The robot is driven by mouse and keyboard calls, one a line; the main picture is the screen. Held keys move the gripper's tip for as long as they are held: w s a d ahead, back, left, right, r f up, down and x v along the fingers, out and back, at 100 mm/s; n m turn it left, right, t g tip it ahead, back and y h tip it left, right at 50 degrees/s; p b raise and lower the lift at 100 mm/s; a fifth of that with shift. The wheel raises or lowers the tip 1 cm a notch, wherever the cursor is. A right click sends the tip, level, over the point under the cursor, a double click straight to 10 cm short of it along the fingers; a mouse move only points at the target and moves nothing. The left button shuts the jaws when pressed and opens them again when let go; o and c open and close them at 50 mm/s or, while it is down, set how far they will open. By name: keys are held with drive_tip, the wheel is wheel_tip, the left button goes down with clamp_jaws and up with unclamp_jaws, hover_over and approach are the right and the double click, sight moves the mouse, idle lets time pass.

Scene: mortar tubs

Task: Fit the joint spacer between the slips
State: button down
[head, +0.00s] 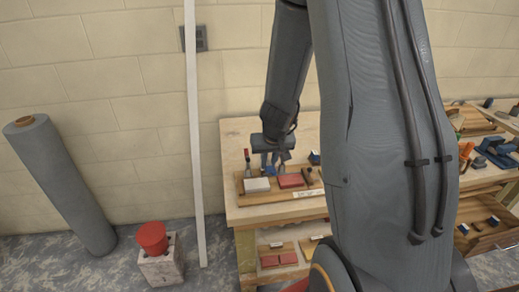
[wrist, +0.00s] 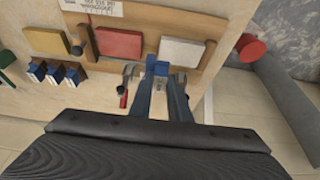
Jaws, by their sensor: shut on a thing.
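My gripper (wrist: 157,72) is shut on a small blue joint spacer (wrist: 161,68) with a pale patch. In the wrist view the spacer lies over the gap between the red slip (wrist: 118,43) and the white slip (wrist: 180,52), near their edge by the tray's back side. I cannot tell whether it touches either slip. In the head view my gripper (head: 276,167) is above and behind the white slip (head: 256,185) and the red slip (head: 290,181). The spacer is not clear there. The slips lie on a wooden tray (head: 272,199).
A yellow slip (wrist: 45,40) and several blue blocks (wrist: 55,74) are off to one side. A red-handled tool (head: 247,162) stands behind the white slip. A white upright post (head: 193,130) is left of the bench. A red tub (head: 152,237) sits on a block on the floor.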

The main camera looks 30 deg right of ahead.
sight(269, 171)
drive_tip(key=shift+w, duration=0.45)
drive_tip(key=shift+d+f+b, duration=0.15)
drive_tip(key=shift+f+b, duration=0.15)
drive_tip(key=shift+b, duration=0.15)
wheel_tip(269, 171, down, 6)
drive_tip(key=b, duration=0.7)
drive_tip(key=shift+r, duration=0.1)
drive_tip(key=shift+s+f+b, duration=0.2)
drive_tip(key=shift+b, duration=0.3)
drive_tip(key=c, duration=1.1)
unclamp_jaws()
drive_tip(key=shift+r, duration=0.1)
